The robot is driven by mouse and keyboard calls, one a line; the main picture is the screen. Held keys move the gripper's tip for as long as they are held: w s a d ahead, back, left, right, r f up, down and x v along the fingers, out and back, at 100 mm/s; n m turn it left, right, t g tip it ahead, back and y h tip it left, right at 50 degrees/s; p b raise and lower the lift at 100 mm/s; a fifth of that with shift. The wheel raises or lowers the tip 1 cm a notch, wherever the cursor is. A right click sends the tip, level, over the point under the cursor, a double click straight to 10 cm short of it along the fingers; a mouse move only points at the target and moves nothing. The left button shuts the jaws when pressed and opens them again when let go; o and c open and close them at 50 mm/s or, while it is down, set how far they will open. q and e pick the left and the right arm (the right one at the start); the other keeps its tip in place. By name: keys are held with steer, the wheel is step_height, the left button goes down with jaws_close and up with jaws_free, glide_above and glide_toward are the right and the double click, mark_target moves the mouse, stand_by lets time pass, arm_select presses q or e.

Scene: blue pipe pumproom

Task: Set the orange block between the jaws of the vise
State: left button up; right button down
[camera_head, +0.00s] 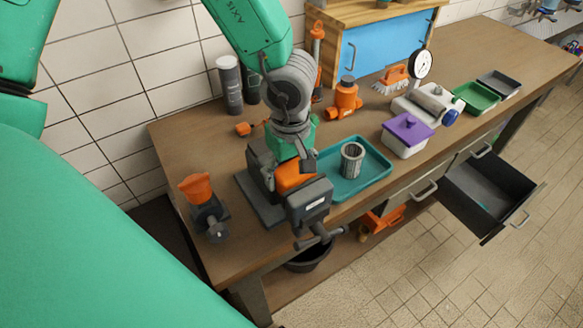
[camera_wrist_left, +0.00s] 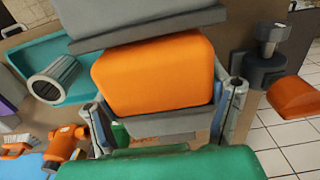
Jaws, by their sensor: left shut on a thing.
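The grey vise (camera_head: 308,197) stands on the workbench, with its handle at the front edge. The orange block (camera_head: 290,177) is between its two jaws, partly hidden by my gripper. In the left wrist view the block (camera_wrist_left: 155,75) fills the middle, with one grey vise jaw (camera_wrist_left: 140,22) above it and grey metal below it. My left gripper (camera_head: 297,155) comes down over the vise from above and is shut on the block. Its fingers lie at the block's left and right sides in the wrist view. Whether the jaws touch the block is unclear. My right gripper is not seen.
A teal tray (camera_head: 375,187) with a grey ribbed cup (camera_head: 352,159) stands right beside the vise. An orange-topped tool (camera_head: 203,205) stands to its left. An orange valve (camera_head: 345,98) and dark canisters (camera_head: 230,85) are behind. An open drawer (camera_head: 486,196) juts out at right.

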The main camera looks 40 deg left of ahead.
arm_select(q)
steer(key=o, duration=1.5)
steer(key=shift+c, duration=0.2)
steer(key=shift+r, duration=0.3)
step_height(320, 180, up, 11)
steer(key=shift+a+r, duration=0.1)
steer(key=shift+r, duration=0.05)
